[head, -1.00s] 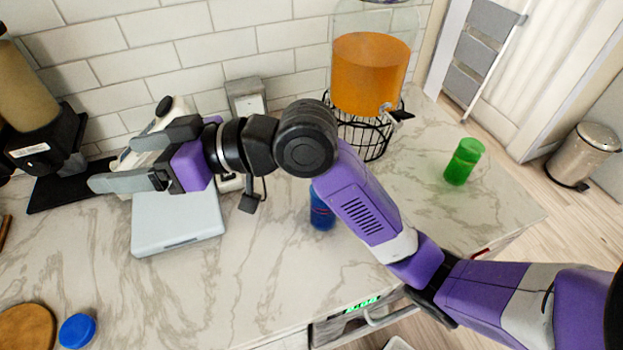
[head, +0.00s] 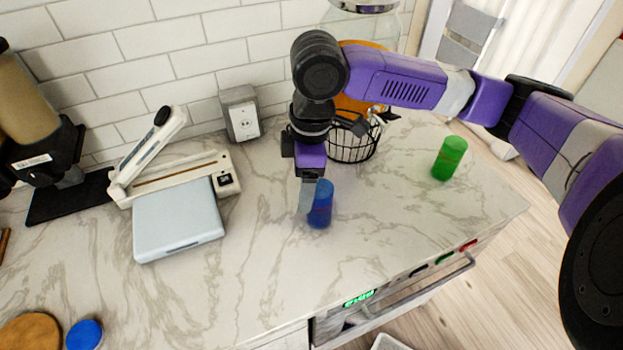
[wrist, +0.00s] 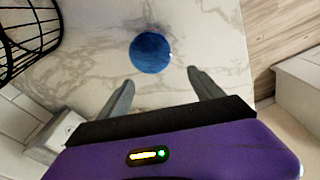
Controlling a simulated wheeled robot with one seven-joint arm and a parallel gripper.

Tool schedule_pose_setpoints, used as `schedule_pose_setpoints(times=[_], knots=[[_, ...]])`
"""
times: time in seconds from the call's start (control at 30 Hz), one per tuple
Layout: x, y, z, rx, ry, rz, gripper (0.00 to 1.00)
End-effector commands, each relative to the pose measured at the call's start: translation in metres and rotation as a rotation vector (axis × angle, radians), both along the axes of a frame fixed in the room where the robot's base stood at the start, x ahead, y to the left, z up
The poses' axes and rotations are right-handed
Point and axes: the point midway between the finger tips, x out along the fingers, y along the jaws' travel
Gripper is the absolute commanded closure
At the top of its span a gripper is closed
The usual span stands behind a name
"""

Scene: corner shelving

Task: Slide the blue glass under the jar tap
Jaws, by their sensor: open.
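The blue glass (head: 321,204) stands upright on the marble counter in the head view. In the wrist view the blue glass (wrist: 150,52) shows from above as a round blue shape, ahead of the fingertips and roughly midway between their lines. My gripper (head: 306,200) points down just left of the glass in the head view; its open fingers (wrist: 162,82) are empty in the wrist view. The jar (head: 362,30) with orange liquid stands on a black wire stand (head: 352,145) behind the glass. My arm covers much of the jar. The tap (head: 384,116) shows at its lower right.
A green glass (head: 449,158) stands to the right on the counter.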

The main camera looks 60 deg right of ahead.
Motion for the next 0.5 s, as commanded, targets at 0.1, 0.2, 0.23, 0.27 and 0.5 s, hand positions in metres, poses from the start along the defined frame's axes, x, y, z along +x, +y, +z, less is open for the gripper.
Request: schedule_pose_setpoints(times=[0.1, 0.2, 0.23, 0.27, 0.5], knots=[[-0.017, -0.021, 0.000, -0.046, 0.058, -0.016, 0.24], [-0.023, -0.028, 0.000, -0.062, 0.079, -0.022, 0.24], [-0.024, -0.029, 0.000, -0.064, 0.083, -0.023, 0.24], [-0.025, -0.030, 0.000, -0.065, 0.085, -0.023, 0.24], [-0.025, -0.030, 0.000, -0.065, 0.085, -0.023, 0.24]])
